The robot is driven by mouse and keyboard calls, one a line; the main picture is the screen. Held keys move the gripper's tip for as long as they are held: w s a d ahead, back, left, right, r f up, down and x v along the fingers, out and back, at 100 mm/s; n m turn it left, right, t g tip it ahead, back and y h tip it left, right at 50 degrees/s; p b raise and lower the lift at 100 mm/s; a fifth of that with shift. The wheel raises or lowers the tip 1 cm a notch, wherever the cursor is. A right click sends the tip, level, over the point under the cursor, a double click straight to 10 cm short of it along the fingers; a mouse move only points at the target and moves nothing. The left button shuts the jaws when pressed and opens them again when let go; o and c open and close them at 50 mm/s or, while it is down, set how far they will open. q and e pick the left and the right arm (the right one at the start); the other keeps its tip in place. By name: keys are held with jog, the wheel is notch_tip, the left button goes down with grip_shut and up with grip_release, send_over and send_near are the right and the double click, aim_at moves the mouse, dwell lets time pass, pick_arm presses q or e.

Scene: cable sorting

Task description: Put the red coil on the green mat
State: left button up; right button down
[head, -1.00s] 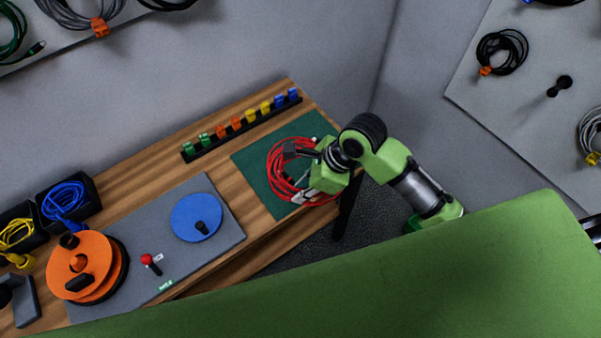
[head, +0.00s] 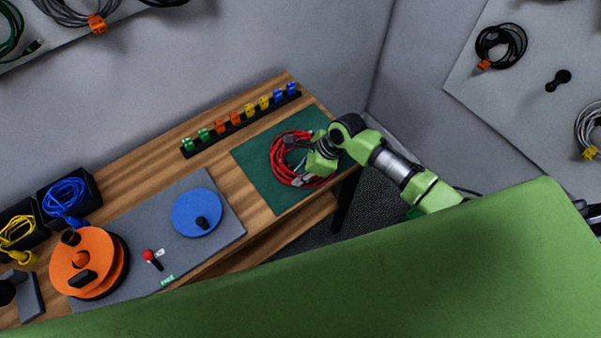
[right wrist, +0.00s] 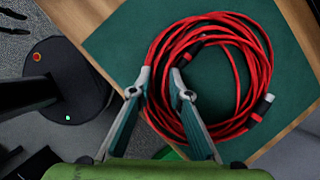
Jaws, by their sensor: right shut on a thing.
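The red coil (head: 278,164) is a loose ring of cable over the green mat (head: 250,158), at the right end of the wooden table. In the right wrist view the coil (right wrist: 265,68) shows within the visible part of the mat (right wrist: 118,42), lying on it or very close above it. My right gripper (head: 296,162) is shut on the coil. In the right wrist view its fingertips (right wrist: 159,82) pinch the left strands of the ring. The gripper hides part of the coil in the head view. My left gripper is not in view.
A rack of coloured clips (head: 240,123) stands behind the mat. Left of the mat, a grey mat (head: 222,180) carries a blue disc (head: 194,214) and an orange reel (head: 97,250). Black bins (head: 91,189) with blue and yellow cables stand at the far left.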

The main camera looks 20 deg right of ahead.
jog(key=c, duration=1.9)
grip_release()
jog(key=shift+f, duration=0.1)
jog(key=v, duration=1.2)
jog(key=shift+a, duration=0.1)
